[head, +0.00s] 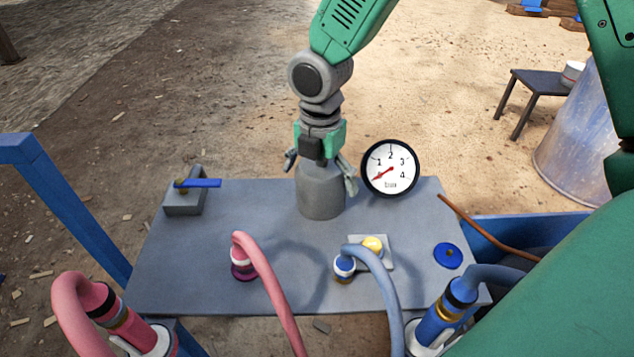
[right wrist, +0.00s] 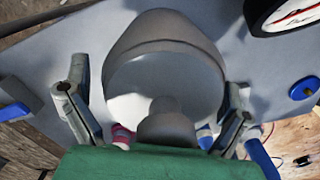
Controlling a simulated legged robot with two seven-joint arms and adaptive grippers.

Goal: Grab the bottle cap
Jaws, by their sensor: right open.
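A grey bottle (head: 320,192) stands upright at the back of the grey table, left of the gauge. In the right wrist view, its wide body (right wrist: 165,65) fills the middle, and a narrow grey cylinder at its top, apparently the bottle cap (right wrist: 167,125), sits close to my gripper's palm. In the head view the cap is hidden behind my gripper. My right gripper (head: 320,168) comes down over the bottle from above. Its fingers are open, one on each side, with visible gaps to the cap in the wrist view (right wrist: 153,110). My left gripper is not in view.
A round gauge (head: 390,168) stands close to the right of the bottle. The grey table (head: 190,262) also carries a blue-handled lever (head: 190,190), a yellow button (head: 372,243) and a blue knob (head: 447,256). Pink (head: 268,280) and blue (head: 380,275) hoses arch over the front edge.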

